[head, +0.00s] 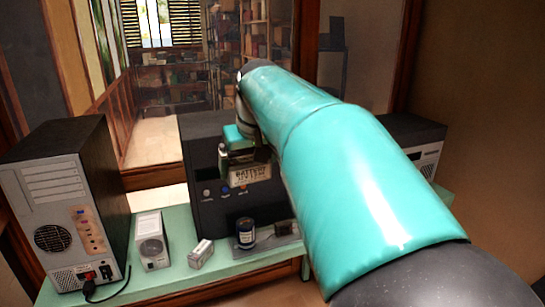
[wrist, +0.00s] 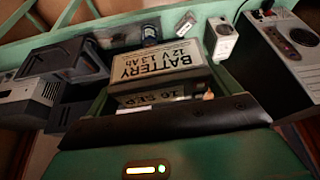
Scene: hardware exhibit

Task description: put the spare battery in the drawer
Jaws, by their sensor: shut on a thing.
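The spare battery is a pale beige block with dark lettering reading "BATTERY 12 V 1.3 Ah"; it is in the head view (head: 250,175) and large in the wrist view (wrist: 155,63). My gripper (head: 243,150) is shut on it and holds it up in front of a dark cabinet (head: 208,165) with small knobs on its front. In the wrist view the gripper's dark edge (wrist: 160,121) is just below the battery. I cannot make out a drawer for certain; my teal arm hides part of the cabinet in the head view.
On the green bench (head: 180,284) stand a computer tower (head: 58,190), a white box unit (head: 151,240), a small white carton (head: 201,254) and a dark jar (head: 246,233). A grey device (head: 425,150) is at right, partly behind my arm.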

